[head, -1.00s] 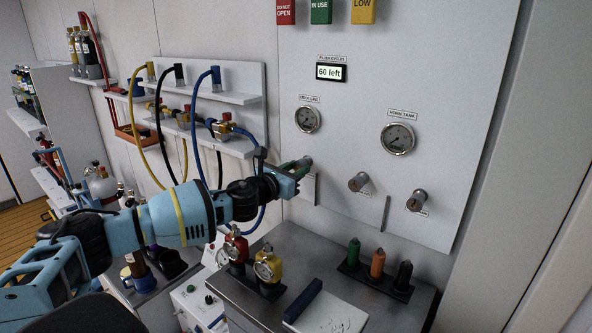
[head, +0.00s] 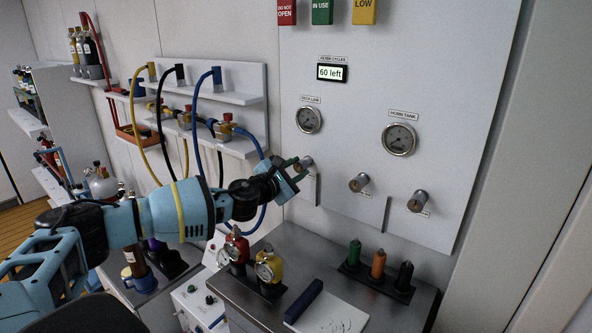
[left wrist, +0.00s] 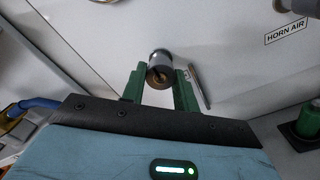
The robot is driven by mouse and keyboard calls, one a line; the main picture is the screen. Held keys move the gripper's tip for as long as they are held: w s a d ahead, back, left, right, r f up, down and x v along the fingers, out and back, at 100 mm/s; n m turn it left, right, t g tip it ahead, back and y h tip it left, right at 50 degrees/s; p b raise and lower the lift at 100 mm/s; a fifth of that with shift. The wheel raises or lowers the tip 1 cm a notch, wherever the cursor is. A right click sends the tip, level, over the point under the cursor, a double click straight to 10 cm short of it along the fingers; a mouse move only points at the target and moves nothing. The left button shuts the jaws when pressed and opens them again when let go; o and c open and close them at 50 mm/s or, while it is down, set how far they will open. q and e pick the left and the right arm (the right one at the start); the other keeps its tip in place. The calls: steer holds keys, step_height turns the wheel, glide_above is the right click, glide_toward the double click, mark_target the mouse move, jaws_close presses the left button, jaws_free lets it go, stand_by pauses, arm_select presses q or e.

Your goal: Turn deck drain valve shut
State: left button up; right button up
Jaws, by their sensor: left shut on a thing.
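The leftmost valve knob (head: 306,162) on the grey wall panel (head: 345,175) is a short metal cylinder. Its label is hidden, so I cannot read whether it is the deck drain valve. My left gripper (head: 297,170) reaches it from the left and is shut on it. In the left wrist view the knob (left wrist: 159,66) shows end-on, with a brass-coloured centre, between the green fingers of the gripper (left wrist: 160,82). The fingers are tilted in the head view. My right gripper is not in view.
Gauges (head: 398,139) and a display (head: 332,72) reading "60 left" sit above. A metal bench (head: 330,243) below holds red and yellow regulators (head: 268,266) and coloured plugs (head: 378,264). A blue hose (head: 245,135) hangs behind my arm.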

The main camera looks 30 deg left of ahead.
arm_select(q)
steer(key=shift+r, duration=0.1)
stand_by(0.3)
steer(key=o, duration=1)
steer(key=shift+s, duration=0.15)
steer(key=s, duration=0.7)
steer(key=shift+s+a, duration=0.25)
steer(key=shift+a, duration=0.1)
